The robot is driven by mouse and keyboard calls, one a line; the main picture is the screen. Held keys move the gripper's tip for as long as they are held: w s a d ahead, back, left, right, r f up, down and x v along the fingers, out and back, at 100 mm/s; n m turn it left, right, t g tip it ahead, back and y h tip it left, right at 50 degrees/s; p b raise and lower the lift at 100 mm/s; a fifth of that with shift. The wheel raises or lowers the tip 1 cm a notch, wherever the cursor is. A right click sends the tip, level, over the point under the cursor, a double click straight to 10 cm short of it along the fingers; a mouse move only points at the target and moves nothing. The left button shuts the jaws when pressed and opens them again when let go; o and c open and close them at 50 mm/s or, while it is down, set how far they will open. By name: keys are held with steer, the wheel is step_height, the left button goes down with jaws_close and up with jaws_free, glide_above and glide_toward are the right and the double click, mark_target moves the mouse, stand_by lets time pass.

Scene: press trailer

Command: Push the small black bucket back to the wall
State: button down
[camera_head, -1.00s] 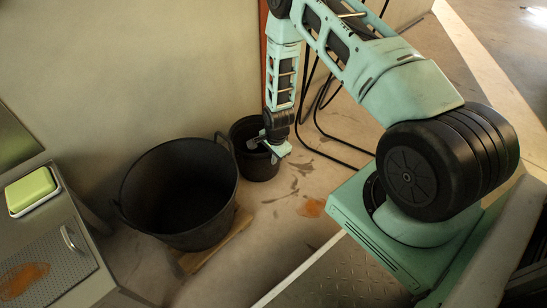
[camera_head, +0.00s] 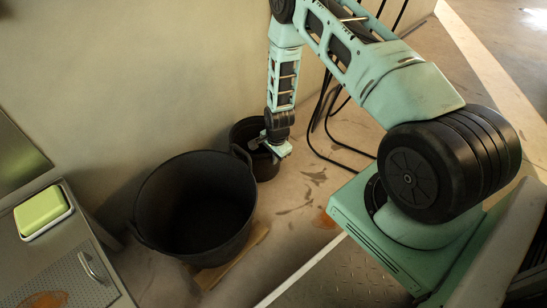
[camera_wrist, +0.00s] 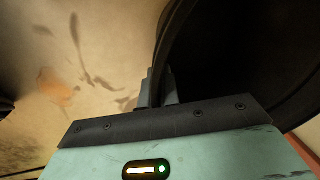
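The small black bucket (camera_head: 268,171) stands upright on the floor beside the wall, just behind and right of the large black bucket. In the head view my gripper (camera_head: 272,148) reaches down to its near rim. In the wrist view the small bucket's dark inside (camera_wrist: 245,55) fills the right side. There my fingers (camera_wrist: 159,90) sit close together, one on each side of the rim, and look shut on it. The bucket's far side and any gap to the wall (camera_head: 140,80) are hidden.
The large black bucket (camera_head: 155,245) stands on a wooden board (camera_head: 232,258), very near the small one. Black bent tubes (camera_head: 322,115) stand on the right.

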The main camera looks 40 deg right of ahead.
steer(key=c, duration=1.6)
jaws_free()
steer(key=shift+o, duration=0.2)
step_height(320, 180, up, 17)
steer(key=s+p, duration=0.2)
steer(key=p, duration=0.6)
steer(key=shift+r, duration=0.1)
